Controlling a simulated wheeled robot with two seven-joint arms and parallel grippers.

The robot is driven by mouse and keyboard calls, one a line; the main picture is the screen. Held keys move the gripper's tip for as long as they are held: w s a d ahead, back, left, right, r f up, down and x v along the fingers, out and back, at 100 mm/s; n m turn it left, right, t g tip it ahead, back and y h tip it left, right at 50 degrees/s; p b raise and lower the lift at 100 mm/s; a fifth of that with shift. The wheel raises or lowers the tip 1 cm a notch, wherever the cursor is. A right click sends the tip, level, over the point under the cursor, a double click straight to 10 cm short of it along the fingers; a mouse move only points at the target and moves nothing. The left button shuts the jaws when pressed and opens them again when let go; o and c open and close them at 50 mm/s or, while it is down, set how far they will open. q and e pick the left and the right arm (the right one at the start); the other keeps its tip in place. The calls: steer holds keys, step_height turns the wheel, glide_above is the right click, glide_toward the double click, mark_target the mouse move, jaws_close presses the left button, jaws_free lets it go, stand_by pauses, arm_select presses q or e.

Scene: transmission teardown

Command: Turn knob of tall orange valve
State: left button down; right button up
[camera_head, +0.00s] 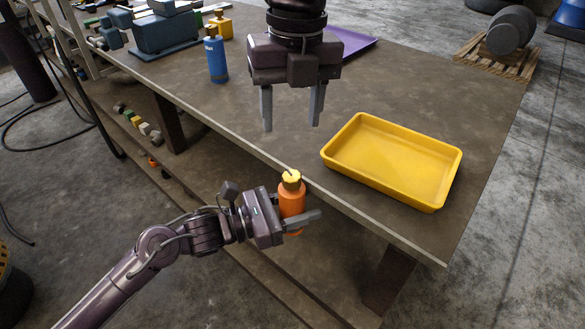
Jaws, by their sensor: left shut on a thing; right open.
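The tall orange valve (291,200) is an orange bottle-like body with a yellow knob (291,179) on top. It stands roughly upright in my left gripper (302,222), in front of the table's near edge. My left gripper is shut on the orange body, below the knob, and hides part of it. My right gripper (291,117) hangs above the table, behind and above the valve, with its fingers apart, pointing down and empty. It is apart from the knob.
A yellow tray (345,160) lies on the table (470,110) to the right. A blue bottle (216,62), a small yellow-orange item (222,22) and a blue-grey machine (165,32) stand at the back left. A purple tray (352,42) lies behind my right gripper.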

mark_target(292, 175)
step_height(292, 175, down, 12)
steer(key=shift+s+d+r, duration=0.1)
steer(key=shift+r, duration=0.05)
stand_by(0.5)
steer(key=c, duration=1)
